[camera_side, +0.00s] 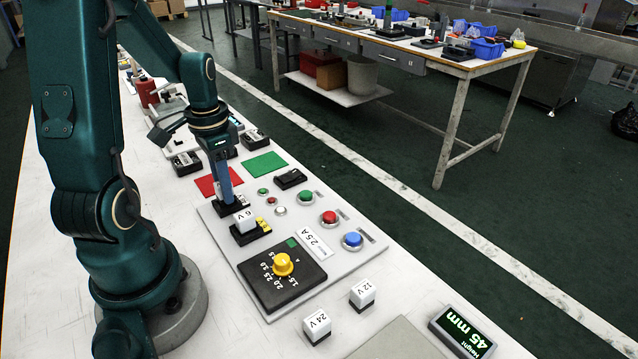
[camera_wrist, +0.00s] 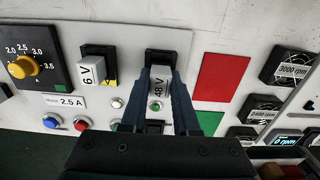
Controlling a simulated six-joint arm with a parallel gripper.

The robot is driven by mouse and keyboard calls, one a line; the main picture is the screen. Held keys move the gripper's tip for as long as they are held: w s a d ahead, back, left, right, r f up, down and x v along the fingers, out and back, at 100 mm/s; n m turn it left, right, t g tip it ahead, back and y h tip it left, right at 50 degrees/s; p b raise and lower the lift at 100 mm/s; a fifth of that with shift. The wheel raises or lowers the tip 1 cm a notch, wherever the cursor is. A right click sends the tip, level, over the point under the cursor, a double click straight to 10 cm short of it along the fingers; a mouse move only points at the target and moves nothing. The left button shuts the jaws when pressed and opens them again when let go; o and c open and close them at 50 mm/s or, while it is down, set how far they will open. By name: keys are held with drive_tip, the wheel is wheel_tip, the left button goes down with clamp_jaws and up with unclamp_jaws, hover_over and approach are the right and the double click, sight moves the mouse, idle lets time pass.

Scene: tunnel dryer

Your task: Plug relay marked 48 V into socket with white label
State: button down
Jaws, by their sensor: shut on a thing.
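My gripper (camera_side: 227,194) is shut on the relay marked 48 V (camera_wrist: 159,84), a white block between its two blue fingers in the wrist view. In the side view the fingers mostly hide that relay. It is at a black socket (camera_wrist: 160,56), whose edge shows beyond the relay; I cannot tell whether the relay is fully seated. That socket's label is not clear to me. The white 6 V relay (camera_side: 244,219) stands in the neighbouring black socket (camera_side: 252,235), which has a yellow label (camera_wrist: 109,82).
A yellow knob (camera_side: 283,264) is on the panel beside the sockets. Loose 24 V (camera_side: 317,327) and 12 V (camera_side: 362,294) relays stand in front, near a height display (camera_side: 461,332). Red (camera_side: 218,182) and green (camera_side: 264,164) mats lie behind the panel.

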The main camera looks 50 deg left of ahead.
drive_tip(key=shift+f, duration=0.55)
drive_tip(key=c, duration=0.6)
unclamp_jaws()
drive_tip(key=shift+r, duration=0.15)
drive_tip(key=shift+r, duration=2.45)
